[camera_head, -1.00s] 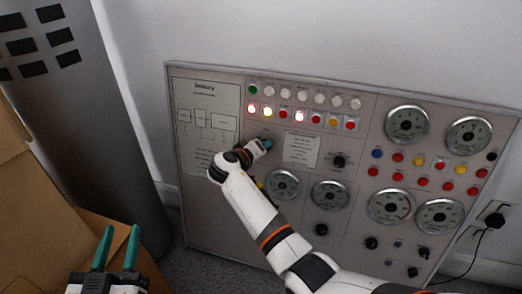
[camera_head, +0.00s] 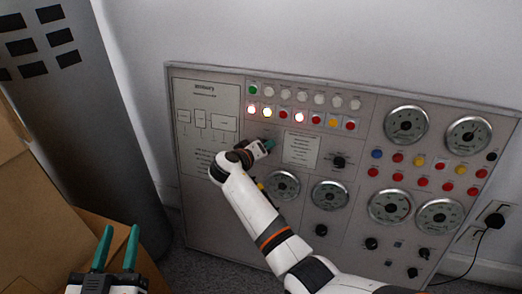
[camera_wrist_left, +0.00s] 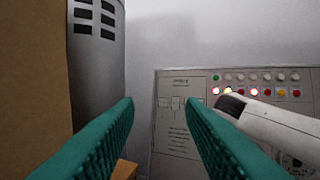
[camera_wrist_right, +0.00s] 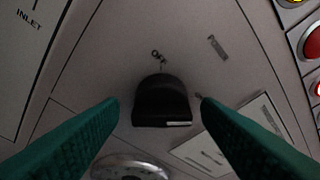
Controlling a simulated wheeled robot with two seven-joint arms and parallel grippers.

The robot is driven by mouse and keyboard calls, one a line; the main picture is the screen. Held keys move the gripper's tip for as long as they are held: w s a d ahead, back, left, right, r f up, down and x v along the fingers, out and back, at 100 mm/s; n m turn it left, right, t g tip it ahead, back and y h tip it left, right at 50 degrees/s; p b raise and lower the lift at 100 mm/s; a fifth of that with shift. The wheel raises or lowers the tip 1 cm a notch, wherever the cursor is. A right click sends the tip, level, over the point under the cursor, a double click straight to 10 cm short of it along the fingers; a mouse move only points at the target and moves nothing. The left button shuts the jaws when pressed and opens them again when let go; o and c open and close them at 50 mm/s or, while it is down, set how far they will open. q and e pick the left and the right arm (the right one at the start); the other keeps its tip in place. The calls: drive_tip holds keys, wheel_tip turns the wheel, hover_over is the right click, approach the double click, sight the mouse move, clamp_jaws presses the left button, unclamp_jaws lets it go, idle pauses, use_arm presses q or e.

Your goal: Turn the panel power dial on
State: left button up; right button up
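The grey panel (camera_head: 215,150) leans against the wall. In the right wrist view, a black dial (camera_wrist_right: 160,98) sits on it between my right gripper's green fingers (camera_wrist_right: 160,103). The fingers are apart, with a gap on each side of the dial. An "OFF" label (camera_wrist_right: 158,55) is above the dial; another small label (camera_wrist_right: 217,46) is up and right. In the head view, my right gripper (camera_head: 270,145) is at the panel's upper left middle and mostly hides the dial. My left gripper (camera_head: 120,232) is open and empty, away from the panel at lower left.
The panel also bears lamps (camera_head: 299,117), several lit, gauges (camera_head: 283,184) and other black knobs (camera_head: 339,161). Cardboard boxes (camera_head: 85,240) and a grey cylinder (camera_head: 85,110) stand at left. A plug and cable (camera_head: 494,221) are at far right.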

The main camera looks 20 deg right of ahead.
sight(267, 134)
drive_tip(key=r+p, duration=0.1)
drive_tip(key=r, duration=0.1)
drive_tip(key=r+p, duration=0.1)
drive_tip(key=r, duration=0.1)
drive_tip(key=shift+w+r, duration=0.2)
drive_tip(key=shift+r, duration=0.2)
wheel_tip(267, 134, up, 5)
drive_tip(key=shift+s+p, duration=0.15)
drive_tip(key=shift+p, duration=0.5)
drive_tip(key=shift+r, duration=0.15)
use_arm(q)
drive_tip(key=s+a+f+g+y, duration=0.1)
drive_tip(key=s+f+g, duration=0.1)
drive_tip(key=f+g, duration=0.2)
drive_tip(key=s+a+f+g+y, duration=0.1)
drive_tip(key=s+a+f+g, duration=0.1)
drive_tip(key=f+g, duration=0.2)
wheel_tip(267, 134, down, 3)
drive_tip(key=shift+f+g+y, duration=0.1)
drive_tip(key=shift+g+y, duration=0.2)
